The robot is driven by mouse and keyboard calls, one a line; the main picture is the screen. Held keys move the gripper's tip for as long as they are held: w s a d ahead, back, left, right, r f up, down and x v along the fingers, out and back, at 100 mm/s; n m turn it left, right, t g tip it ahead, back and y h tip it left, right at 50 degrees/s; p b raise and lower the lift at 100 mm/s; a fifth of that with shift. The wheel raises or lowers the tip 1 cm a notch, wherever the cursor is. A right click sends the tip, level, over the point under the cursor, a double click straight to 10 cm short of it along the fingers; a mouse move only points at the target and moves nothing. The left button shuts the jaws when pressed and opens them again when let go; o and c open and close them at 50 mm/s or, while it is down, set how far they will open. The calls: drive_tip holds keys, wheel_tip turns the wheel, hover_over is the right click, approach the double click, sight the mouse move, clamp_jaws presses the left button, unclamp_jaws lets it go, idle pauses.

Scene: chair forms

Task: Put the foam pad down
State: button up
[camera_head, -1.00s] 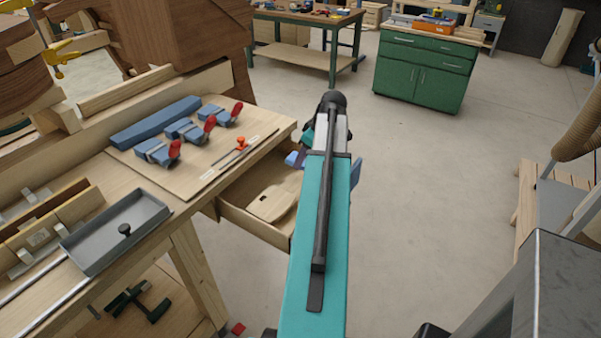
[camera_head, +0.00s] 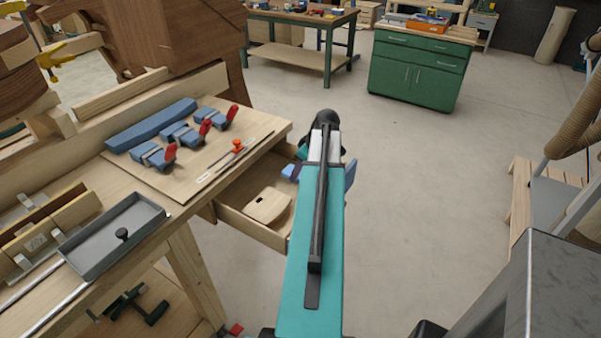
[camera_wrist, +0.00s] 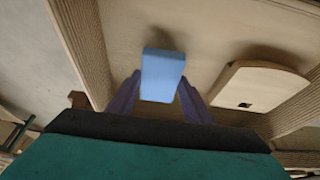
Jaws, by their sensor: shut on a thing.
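The light blue foam pad (camera_wrist: 162,75) is in the middle of the wrist view, held between the two purple-blue fingers of my gripper (camera_wrist: 160,92). My gripper is shut on it. Under them is the bare wooden floor of the open drawer (camera_wrist: 215,22), with a dark shadow just beyond the pad. I cannot tell whether the pad touches the floor.
A pale wooden board with a slot (camera_wrist: 255,88) lies in the drawer, right of the pad; it also shows in the head view (camera_head: 268,205). Drawer walls stand on both sides. Several blue clamps with red ends (camera_head: 185,135) and a grey tray (camera_head: 110,235) are on the bench.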

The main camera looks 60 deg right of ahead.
drive_tip(key=shift+f, duration=1)
drive_tip(key=shift+f, duration=0.1)
drive_tip(key=o, duration=1)
drive_tip(key=shift+r, duration=0.25)
drive_tip(key=b+v, duration=0.2)
drive_tip(key=v, duration=0.9)
drive_tip(key=shift+s+r, duration=0.15)
drive_tip(key=shift+r, duration=0.25)
